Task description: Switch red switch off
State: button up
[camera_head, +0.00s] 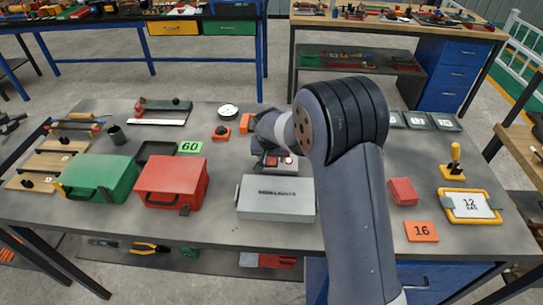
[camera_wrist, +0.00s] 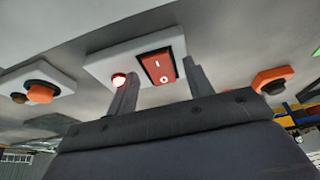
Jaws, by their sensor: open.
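The red rocker switch (camera_wrist: 161,66) sits in a black frame on a white box in the wrist view. It bears an "I" mark and an "O" mark. A red lamp (camera_wrist: 118,80) beside it glows. My gripper (camera_wrist: 163,78) is open, with its two grey fingers spread on either side of the rocker in the picture. I cannot tell whether a finger touches the switch box. In the head view, the switch (camera_head: 287,160) shows small beside my wrist, and my arm hides part of that area.
A grey lettered box (camera_head: 276,205) stands just in front of the switch. An orange button unit (camera_head: 222,132) is to the left. A red toolbox (camera_head: 172,183) and a green one (camera_head: 98,178) stand further left. A red block (camera_head: 403,191) lies to the right.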

jog(key=c, duration=1)
jog(key=p, duration=0.1)
jog(key=g+p, duration=0.1)
jog(key=p, duration=0.1)
jog(key=shift+w+r, duration=0.25)
jog(key=shift+r, duration=0.15)
jog(key=shift+w+f+g+p, duration=0.2)
jog(key=shift+g+p, duration=0.6)
jog(key=shift+g, duration=0.1)
jog(key=o, duration=1)
jog(key=shift+r, duration=0.1)
